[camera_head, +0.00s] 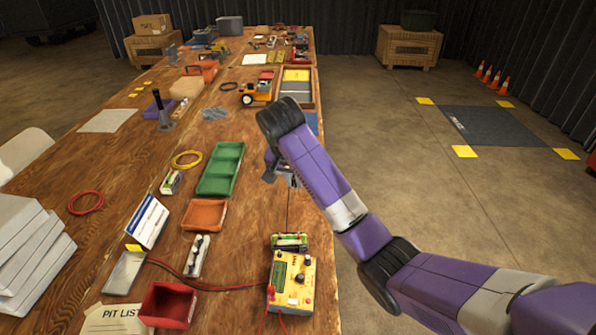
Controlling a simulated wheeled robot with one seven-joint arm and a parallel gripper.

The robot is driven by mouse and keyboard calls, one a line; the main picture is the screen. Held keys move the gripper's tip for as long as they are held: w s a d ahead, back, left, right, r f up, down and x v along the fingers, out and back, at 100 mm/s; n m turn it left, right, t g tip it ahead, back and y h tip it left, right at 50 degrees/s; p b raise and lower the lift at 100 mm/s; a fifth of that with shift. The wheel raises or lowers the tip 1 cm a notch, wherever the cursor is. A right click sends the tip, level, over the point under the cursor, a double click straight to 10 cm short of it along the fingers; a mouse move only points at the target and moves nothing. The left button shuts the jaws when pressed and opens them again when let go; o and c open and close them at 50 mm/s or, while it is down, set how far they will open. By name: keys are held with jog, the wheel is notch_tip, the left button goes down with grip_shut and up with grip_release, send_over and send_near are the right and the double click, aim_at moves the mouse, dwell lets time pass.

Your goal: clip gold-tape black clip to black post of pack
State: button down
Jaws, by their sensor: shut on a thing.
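My gripper (284,177) is above the right edge of the wooden bench, shut on what appears to be the black clip, mostly hidden by the fingers. Its gold tape cannot be made out. A thin dark lead (288,212) hangs from the gripper down towards the yellow charger (292,278) at the bench's near right. A small green-topped pack (289,241) sits just behind the charger, below and apart from my gripper. Its posts are too small to tell apart. Another similar pack (171,182) lies left of the green tray.
A green tray (221,168), an orange tray (204,214) and a red bin (168,304) stand left of the charger. Red leads (222,285) cross the near bench (235,308). A wooden tray and toy truck (257,92) are behind my gripper. Open floor lies right.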

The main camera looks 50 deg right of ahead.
jog(key=w+a+m+g+y+p, duration=0.1)
jog(key=w+a+m+g+p, duration=0.3)
jog(key=m, duration=1.1)
jog(key=shift+g, duration=0.6)
jog(key=f+b, duration=0.3)
jog(key=f, duration=0.1)
jog(key=f+b, duration=0.3)
jog(key=f, duration=0.1)
jog(key=f+b, duration=0.3)
jog(key=f, duration=0.1)
jog(key=shift+s+d+f+b, duration=0.15)
jog(key=shift+d+f+b, duration=0.15)
jog(key=shift+d+b, duration=0.1)
jog(key=shift+f, duration=0.2)
jog(key=shift+f+b, duration=2.8)
jog(key=shift+f, duration=0.55)
jog(key=shift+f, duration=0.15)
jog(key=c, duration=1.3)
grip_release()
jog(key=shift+c, duration=0.2)
